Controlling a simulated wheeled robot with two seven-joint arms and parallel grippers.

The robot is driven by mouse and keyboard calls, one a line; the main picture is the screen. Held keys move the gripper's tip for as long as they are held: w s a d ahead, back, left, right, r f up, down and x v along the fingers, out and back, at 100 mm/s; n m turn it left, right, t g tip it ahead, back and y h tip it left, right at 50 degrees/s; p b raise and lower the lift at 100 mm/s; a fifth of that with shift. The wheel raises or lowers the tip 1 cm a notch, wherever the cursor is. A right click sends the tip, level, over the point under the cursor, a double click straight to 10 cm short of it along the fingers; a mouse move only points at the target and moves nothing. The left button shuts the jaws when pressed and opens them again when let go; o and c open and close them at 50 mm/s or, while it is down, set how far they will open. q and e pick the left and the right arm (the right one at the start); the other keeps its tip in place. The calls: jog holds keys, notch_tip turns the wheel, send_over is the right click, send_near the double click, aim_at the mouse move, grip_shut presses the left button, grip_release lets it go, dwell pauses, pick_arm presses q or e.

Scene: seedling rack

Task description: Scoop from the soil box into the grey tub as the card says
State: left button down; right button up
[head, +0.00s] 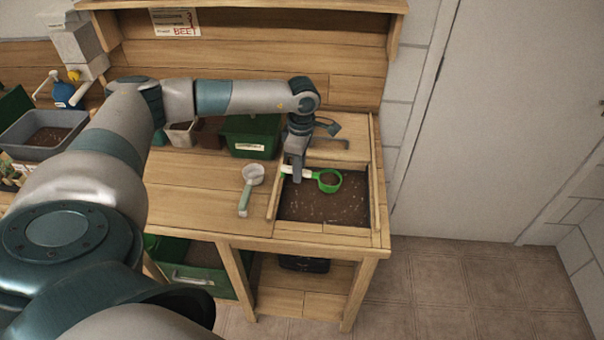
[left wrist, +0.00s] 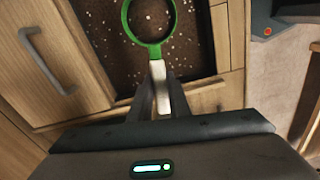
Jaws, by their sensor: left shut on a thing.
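My left gripper (head: 293,172) is shut on the white handle of a green-rimmed scoop (head: 329,182), over the soil box (head: 374,205) set in the bench. In the left wrist view the handle runs between the fingertips (left wrist: 160,88), and the scoop's green rim (left wrist: 128,22) shows over speckled dark soil. Brown shows inside the rim; I cannot tell whether the bowl is filled. The grey tub (head: 12,143) is at far left with dark soil in it. The card (head: 175,22) on the back board reads "BEET" in red; its smaller print is unreadable. My right gripper is not in view.
A second scoop with a pale bowl (head: 253,173) and green handle lies left of the soil box. A green labelled container (head: 250,148) and small pots stand behind. A blue bottle (head: 66,93) is near the grey tub.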

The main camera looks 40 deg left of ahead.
pick_arm(q)
jog(key=shift+s+a+r+h, duration=0.1)
jog(key=shift+a+r+h, duration=0.1)
jog(key=shift+r, duration=0.3)
jog(key=shift+s+a+r+h, duration=0.1)
jog(key=shift+a+r, duration=0.1)
jog(key=shift+r, duration=0.3)
jog(key=c, duration=2.2)
grip_release()
grip_shut()
